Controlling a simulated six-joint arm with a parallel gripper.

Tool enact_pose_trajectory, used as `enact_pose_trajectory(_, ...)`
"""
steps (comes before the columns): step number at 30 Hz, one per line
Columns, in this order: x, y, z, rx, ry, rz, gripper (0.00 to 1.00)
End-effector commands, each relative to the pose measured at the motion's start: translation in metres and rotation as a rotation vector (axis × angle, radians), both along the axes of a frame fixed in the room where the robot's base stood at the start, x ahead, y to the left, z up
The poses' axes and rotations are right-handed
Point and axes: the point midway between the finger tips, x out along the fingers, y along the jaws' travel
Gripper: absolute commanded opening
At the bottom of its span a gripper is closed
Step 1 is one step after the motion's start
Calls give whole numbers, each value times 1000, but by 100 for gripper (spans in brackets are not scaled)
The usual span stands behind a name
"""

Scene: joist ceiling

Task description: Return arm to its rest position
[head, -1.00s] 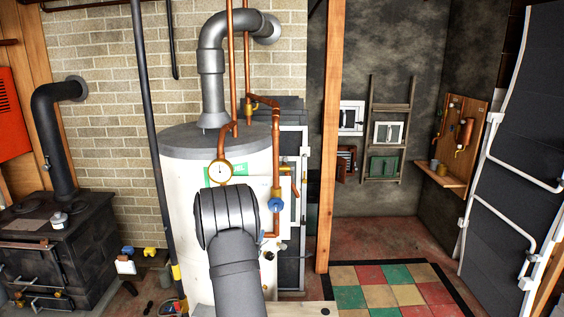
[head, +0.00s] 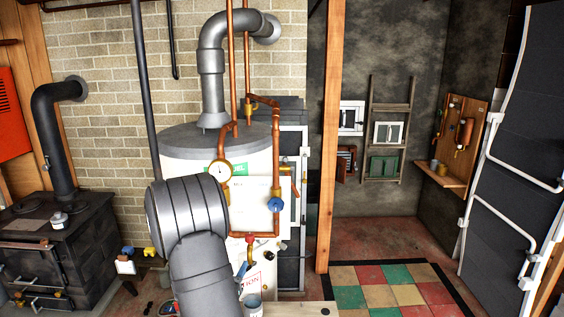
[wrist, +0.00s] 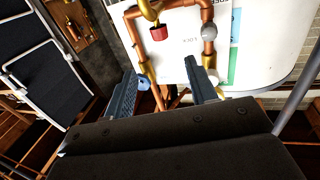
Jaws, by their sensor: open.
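My gripper (wrist: 161,68) is open in the wrist view, with its two dark fingers apart and nothing seen between their tips. Behind the fingers are copper pipes (wrist: 133,32), a red knob (wrist: 159,33), a blue valve handle (wrist: 143,83) and the white tank (wrist: 265,45). In the head view my arm stands in front of the tank (head: 172,168) at its lower left and hides part of it. My gripper cannot be made out clearly there.
The tank carries a gauge (head: 220,171), a blue valve (head: 274,204) and a red-handled tap (head: 250,238). A bucket (head: 252,304) stands below the tap. A black stove (head: 60,245) is at left. A wooden post (head: 330,140) and a checkered floor (head: 390,288) are at right.

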Motion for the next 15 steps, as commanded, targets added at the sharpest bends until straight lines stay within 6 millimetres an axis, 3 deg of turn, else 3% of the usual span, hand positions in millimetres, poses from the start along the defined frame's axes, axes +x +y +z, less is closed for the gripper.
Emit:
enact_pose_trajectory(1,-8,2,0,-1,1,2,52)
enact_pose_trajectory(3,13,-5,0,2,-1,-5,52)
enact_pose_trajectory(15,92,-24,0,1,0,-3,52)
